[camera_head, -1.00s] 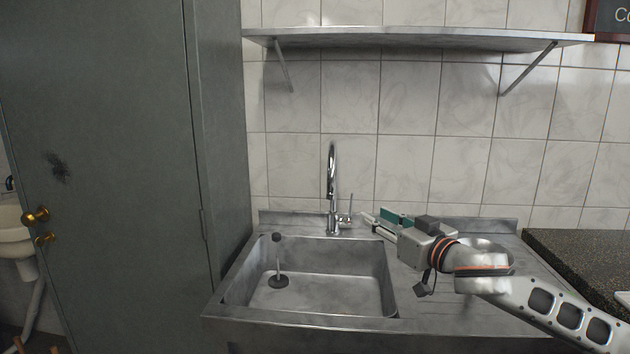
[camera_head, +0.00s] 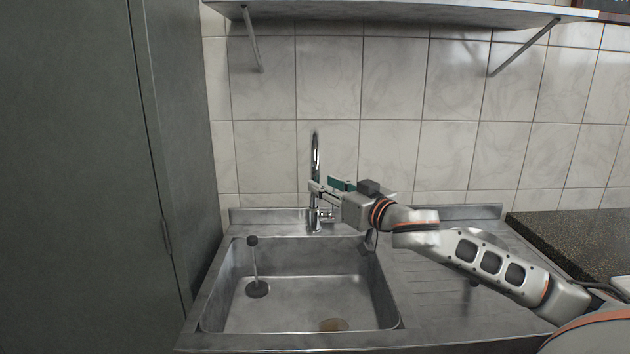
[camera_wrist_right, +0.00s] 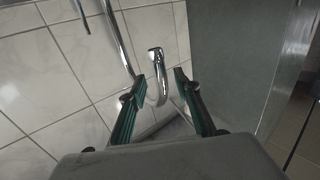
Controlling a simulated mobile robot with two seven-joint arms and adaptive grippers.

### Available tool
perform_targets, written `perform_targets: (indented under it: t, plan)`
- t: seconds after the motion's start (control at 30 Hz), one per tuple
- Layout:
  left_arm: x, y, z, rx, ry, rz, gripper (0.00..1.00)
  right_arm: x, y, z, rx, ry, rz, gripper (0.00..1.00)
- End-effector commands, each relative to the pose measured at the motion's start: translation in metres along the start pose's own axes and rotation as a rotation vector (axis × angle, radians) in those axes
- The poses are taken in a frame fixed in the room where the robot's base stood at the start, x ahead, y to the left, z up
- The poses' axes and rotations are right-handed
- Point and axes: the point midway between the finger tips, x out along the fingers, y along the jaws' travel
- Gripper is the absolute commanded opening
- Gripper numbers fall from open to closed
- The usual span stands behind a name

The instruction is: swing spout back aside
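The chrome tap's tall curved spout (camera_head: 316,152) stands at the back of the sink and looks nearly edge-on in the head view. My right gripper (camera_head: 318,188) reaches in from the right, its fingertips at the spout's lower part. My left gripper is not in view.
The steel basin (camera_head: 290,313) lies in front of the tap, with a dark plunger-like stopper (camera_head: 257,289) inside. A tall grey cabinet (camera_head: 75,180) stands at left. A metal shelf (camera_head: 400,15) hangs above. A dark counter (camera_head: 570,240) is at right.

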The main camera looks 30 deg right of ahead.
Motion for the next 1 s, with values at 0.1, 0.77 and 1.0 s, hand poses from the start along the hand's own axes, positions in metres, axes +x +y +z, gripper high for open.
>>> perform_targets:
  t: [0.1,0.77,1.0]
  plan:
    - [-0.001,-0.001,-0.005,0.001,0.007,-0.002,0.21,0.014,0.000,-0.002,0.002,0.003,0.001,0.32]
    - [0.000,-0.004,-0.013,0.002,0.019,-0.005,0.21,0.045,-0.001,0.001,-0.001,-0.001,0.000,0.32]
    - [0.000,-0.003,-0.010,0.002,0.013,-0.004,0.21,0.045,-0.001,0.001,-0.001,-0.001,0.000,0.00]
